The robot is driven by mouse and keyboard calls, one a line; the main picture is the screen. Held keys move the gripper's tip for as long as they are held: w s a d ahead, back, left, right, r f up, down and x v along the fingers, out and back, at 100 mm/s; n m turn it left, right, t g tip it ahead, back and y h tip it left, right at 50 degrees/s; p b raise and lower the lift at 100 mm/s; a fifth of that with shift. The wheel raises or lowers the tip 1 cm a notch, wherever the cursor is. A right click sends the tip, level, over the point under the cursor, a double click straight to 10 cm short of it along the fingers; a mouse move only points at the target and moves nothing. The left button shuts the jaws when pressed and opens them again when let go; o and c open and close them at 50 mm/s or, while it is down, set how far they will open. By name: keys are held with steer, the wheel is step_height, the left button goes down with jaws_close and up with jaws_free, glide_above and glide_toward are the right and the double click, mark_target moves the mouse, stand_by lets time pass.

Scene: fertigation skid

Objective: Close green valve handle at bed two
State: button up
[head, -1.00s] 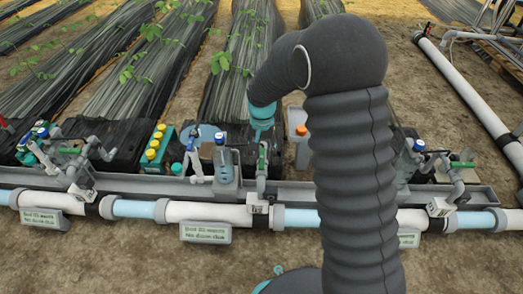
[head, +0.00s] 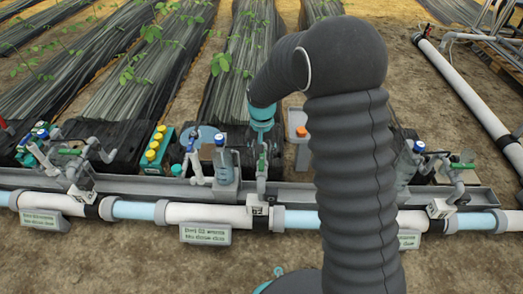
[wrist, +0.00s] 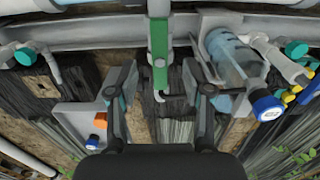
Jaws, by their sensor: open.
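The green valve handle at bed two (head: 262,163) stands upright on its grey riser pipe, above the tag marked 02. In the wrist view the green handle (wrist: 159,55) is a long strip lying in line with the pipe. My gripper (wrist: 160,82) is open, with one finger on each side of the handle's lower end in that picture. I see gaps between the fingers and the handle; no contact shows. In the head view my gripper's lower part (head: 262,135) is just above the handle, its fingers hard to make out.
A clear bottle with a blue cap (wrist: 266,107) stands close beside the right finger in the wrist view. A grey box with an orange cap (head: 301,131) is behind. Other green handles (head: 69,152) (head: 462,166) sit farther along the white pipe (head: 220,214).

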mark_target(262, 159)
steer(key=shift+f, duration=0.1)
stand_by(0.3)
steer(key=shift+f+b, duration=1.3)
steer(key=shift+f, duration=0.9)
jaws_close()
steer(key=m, duration=0.5)
steer(key=shift+p, duration=0.35)
steer(key=m, duration=0.5)
steer(key=m+p, duration=0.1)
steer(key=m, duration=0.8)
steer(key=shift+m, duration=0.3)
